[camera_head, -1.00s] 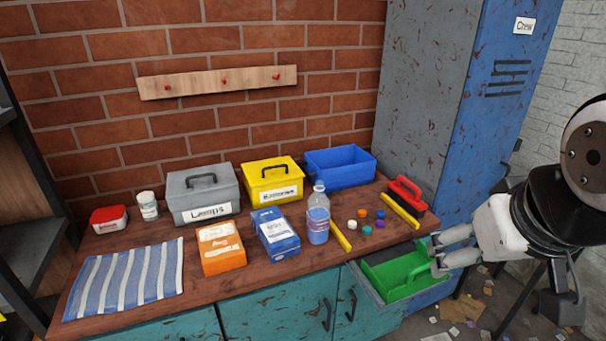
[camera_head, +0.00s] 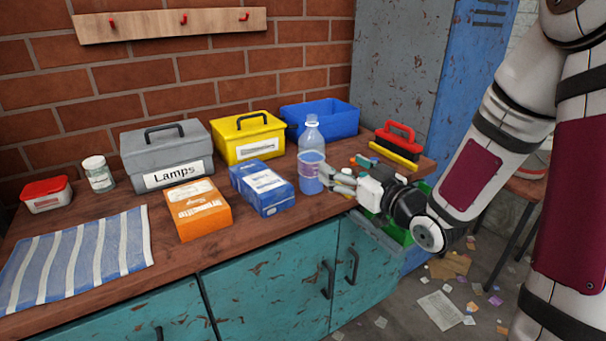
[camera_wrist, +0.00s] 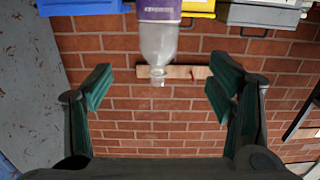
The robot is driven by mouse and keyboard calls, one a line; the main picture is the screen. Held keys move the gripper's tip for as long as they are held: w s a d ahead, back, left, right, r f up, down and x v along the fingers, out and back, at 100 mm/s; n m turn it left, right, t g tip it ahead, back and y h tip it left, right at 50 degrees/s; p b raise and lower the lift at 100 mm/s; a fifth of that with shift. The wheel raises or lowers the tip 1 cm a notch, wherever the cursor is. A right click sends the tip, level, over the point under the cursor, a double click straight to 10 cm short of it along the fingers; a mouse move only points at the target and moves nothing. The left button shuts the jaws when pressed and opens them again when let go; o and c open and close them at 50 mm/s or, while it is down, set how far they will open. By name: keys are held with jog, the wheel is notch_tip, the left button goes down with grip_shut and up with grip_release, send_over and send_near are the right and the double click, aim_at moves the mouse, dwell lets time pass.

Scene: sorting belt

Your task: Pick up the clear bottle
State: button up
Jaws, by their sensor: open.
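The clear bottle (camera_head: 311,152) stands upright near the front edge of the wooden worktop, with a purple-white label and bluish lower part. In the wrist view the picture is inverted, and the bottle (camera_wrist: 158,38) shows neck down at the top, between the two finger lines. My gripper (camera_head: 338,180) is open, just right of the bottle's lower half in the head view. I cannot tell whether a fingertip touches the bottle.
A blue box (camera_head: 264,188) and an orange box (camera_head: 197,208) stand left of the bottle. Behind are a grey case (camera_head: 166,149), a yellow case (camera_head: 247,135) and a blue bin (camera_head: 320,118). A red-handled brush (camera_head: 397,142) lies right. Small caps are partly hidden by my gripper.

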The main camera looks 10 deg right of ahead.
aim_at(318, 149)
jog(key=b+x, duration=0.1)
jog(key=x, duration=0.7)
jog(key=shift+w, duration=0.25)
jog(key=shift+b+x, duration=0.6)
jog(key=shift+x, duration=2.1)
jog(key=shift+s, duration=0.1)
jog(key=shift+c, duration=0.3)
grip_shut()
